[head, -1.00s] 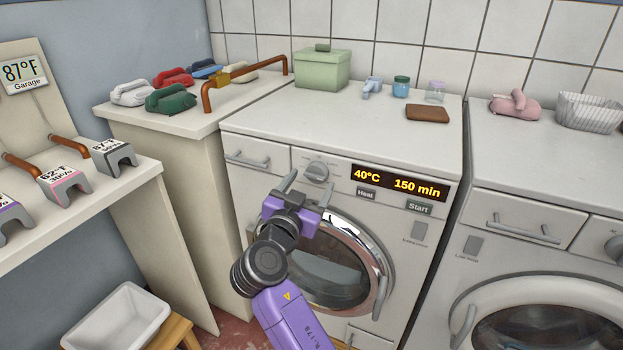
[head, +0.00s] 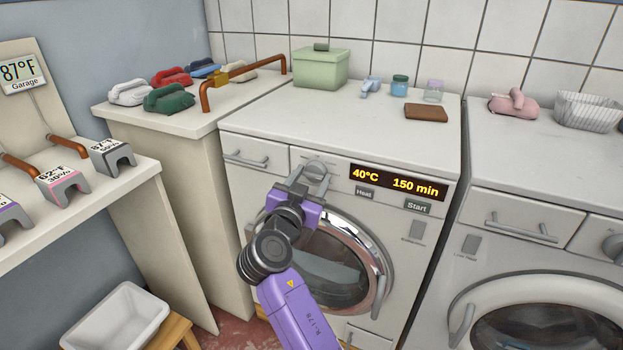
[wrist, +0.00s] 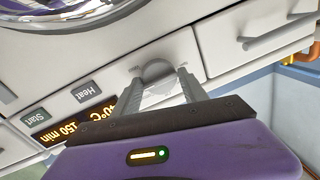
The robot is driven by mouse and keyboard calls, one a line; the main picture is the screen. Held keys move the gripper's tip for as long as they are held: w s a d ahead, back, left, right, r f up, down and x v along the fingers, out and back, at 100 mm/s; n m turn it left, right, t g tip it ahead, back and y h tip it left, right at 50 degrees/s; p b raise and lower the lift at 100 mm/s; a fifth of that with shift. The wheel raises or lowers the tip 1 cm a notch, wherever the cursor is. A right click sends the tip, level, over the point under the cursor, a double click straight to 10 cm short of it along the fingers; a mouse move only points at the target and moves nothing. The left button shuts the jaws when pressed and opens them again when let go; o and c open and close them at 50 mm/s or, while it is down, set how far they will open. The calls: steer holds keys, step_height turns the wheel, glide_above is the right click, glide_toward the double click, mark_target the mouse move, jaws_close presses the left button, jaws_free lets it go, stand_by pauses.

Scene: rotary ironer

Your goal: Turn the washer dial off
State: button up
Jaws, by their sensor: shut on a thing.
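The washer (head: 262,197) stands in the middle of the head view. Its round grey dial (head: 316,168) is on the front panel, left of the lit display (head: 397,183), which reads 40°C and 150 min. My purple gripper (head: 312,175) is at the dial with its two fingers on either side of it. In the wrist view the dial (wrist: 157,72) sits between the fingertips, and the gripper is shut on it. The fingers partly cover the dial in the head view, and its pointer setting cannot be read.
The round door (head: 340,262) is below the dial, close to my arm. A drawer handle (head: 246,160) is to the left. The Heat (head: 364,193) and Start (head: 418,208) buttons are to the right. A green box (head: 320,69) and small items stand on top.

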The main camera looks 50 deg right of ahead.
steer(key=shift+s+n, duration=0.1)
steer(key=shift+n, duration=0.2)
steer(key=n+p, duration=0.2)
steer(key=n, duration=0.1)
steer(key=shift+d+r, duration=0.1)
steer(key=n+p, duration=0.3)
steer(key=n, duration=0.1)
steer(key=shift+r+n+g, duration=0.1)
steer(key=shift+n+g, duration=0.3)
steer(key=n+p, duration=0.3)
steer(key=n, duration=0.1)
steer(key=shift+g+y, duration=0.3)
steer(key=shift+g, duration=0.1)
steer(key=shift+n+p, duration=1.6)
steer(key=shift+n, duration=0.4)
steer(key=shift+w, duration=0.2)
steer(key=o, duration=1.3)
